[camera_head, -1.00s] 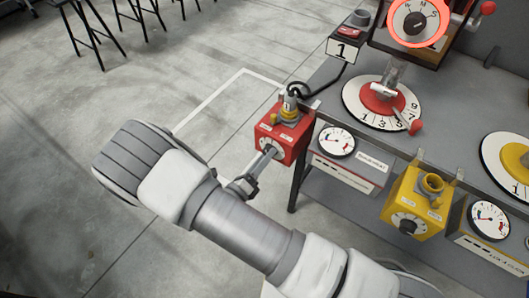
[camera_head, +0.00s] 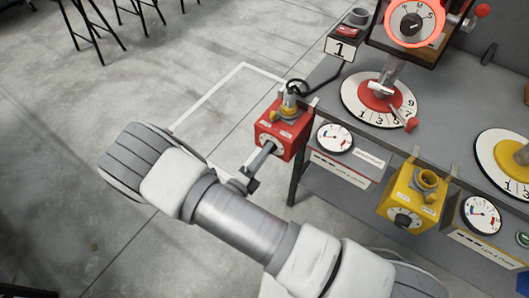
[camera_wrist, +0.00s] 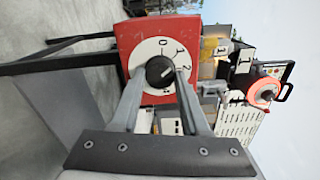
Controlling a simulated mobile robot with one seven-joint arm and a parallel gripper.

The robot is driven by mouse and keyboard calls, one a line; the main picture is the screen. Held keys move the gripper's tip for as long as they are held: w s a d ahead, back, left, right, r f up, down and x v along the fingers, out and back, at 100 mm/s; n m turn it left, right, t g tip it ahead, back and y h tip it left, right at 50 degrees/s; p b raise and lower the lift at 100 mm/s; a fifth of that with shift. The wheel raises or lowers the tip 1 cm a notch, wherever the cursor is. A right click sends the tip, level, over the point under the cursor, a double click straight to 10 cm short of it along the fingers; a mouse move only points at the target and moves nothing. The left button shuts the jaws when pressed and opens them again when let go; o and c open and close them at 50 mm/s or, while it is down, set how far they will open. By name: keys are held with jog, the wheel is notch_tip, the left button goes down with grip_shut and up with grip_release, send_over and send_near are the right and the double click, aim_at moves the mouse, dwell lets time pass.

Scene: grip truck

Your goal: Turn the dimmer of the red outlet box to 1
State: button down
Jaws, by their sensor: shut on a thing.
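The red outlet box (camera_head: 283,135) hangs at the left corner of the grey bench, with a yellow socket and a black cable plugged in on top. The wrist view shows its red front (camera_wrist: 128,42) with a white dial numbered 0 to 3. The black dimmer knob (camera_wrist: 159,72) sits at the dial's middle. My gripper (camera_wrist: 161,76) has one finger on each side of the knob and is shut on it. Which number the knob points to is too small to tell. In the head view my gripper (camera_head: 265,155) reaches the box front and partly hides the dial.
A yellow outlet box (camera_head: 410,200) with its own dial hangs further right on the bench edge. Gauges (camera_head: 335,138) stand beside the boxes. A red-centred number disc (camera_head: 380,98) lies on the bench top. Open floor lies to the left.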

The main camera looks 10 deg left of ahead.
jog(key=shift+f, duration=0.1)
jog(key=shift+c, duration=2)
grip_release()
jog(key=v, duration=1.7)
jog(key=shift+s, duration=0.2)
jog(key=shift+a, duration=0.1)
